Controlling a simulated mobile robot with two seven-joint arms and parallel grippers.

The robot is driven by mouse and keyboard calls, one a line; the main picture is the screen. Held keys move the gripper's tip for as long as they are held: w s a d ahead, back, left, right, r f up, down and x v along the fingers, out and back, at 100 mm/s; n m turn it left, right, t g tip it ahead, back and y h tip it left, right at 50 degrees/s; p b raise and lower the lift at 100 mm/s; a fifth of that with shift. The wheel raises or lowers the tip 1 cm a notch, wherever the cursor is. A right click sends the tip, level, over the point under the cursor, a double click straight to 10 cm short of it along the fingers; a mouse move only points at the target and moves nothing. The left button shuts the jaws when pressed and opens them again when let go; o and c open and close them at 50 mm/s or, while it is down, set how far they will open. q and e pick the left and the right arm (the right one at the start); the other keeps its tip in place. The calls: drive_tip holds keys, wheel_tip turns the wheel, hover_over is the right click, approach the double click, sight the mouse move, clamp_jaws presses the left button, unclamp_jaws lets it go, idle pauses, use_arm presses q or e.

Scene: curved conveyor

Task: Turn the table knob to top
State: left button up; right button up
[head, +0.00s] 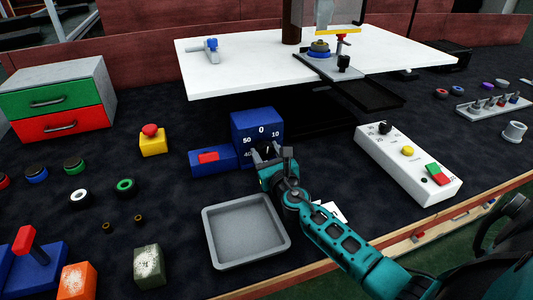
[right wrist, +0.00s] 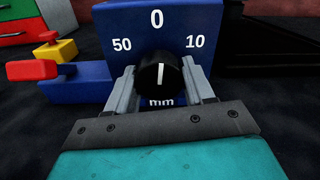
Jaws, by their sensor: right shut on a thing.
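The black table knob (right wrist: 160,78) sits on the front face of a blue box (head: 257,122). The box face (right wrist: 205,15) carries white marks 0 at the top, 50 at the left, 10 at the right and "mm" below. The white line on the knob stands upright, toward the 0. My right gripper (head: 268,152) is at the box front; in the right wrist view its two fingers (right wrist: 160,88) are shut on the knob's left and right sides. In the head view the gripper mostly hides the knob. My left gripper is not in view.
A blue block with a red switch (head: 208,158) adjoins the box on the left. A white control panel (head: 392,168) stands to the right. A white table (head: 265,70) is behind the box.

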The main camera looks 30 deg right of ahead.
drive_tip(key=shift+n+p, duration=0.45)
drive_tip(key=shift+n, duration=0.25)
drive_tip(key=shift+c, duration=0.2)
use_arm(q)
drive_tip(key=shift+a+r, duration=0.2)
use_arm(e)
drive_tip(key=shift+f, duration=0.1)
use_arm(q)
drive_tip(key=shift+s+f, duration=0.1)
use_arm(e)
drive_tip(key=o, duration=1)
drive_tip(key=shift+s+a, duration=0.1)
drive_tip(key=shift+s, duration=0.4)
drive_tip(key=v, duration=1)
drive_tip(key=shift+s+a+p, duration=0.15)
drive_tip(key=shift+s+p, duration=0.1)
drive_tip(key=shift+p, duration=0.05)
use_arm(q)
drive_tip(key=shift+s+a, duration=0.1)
use_arm(e)
drive_tip(key=shift+s+a, duration=0.15)
drive_tip(key=shift+s, duration=0.5)
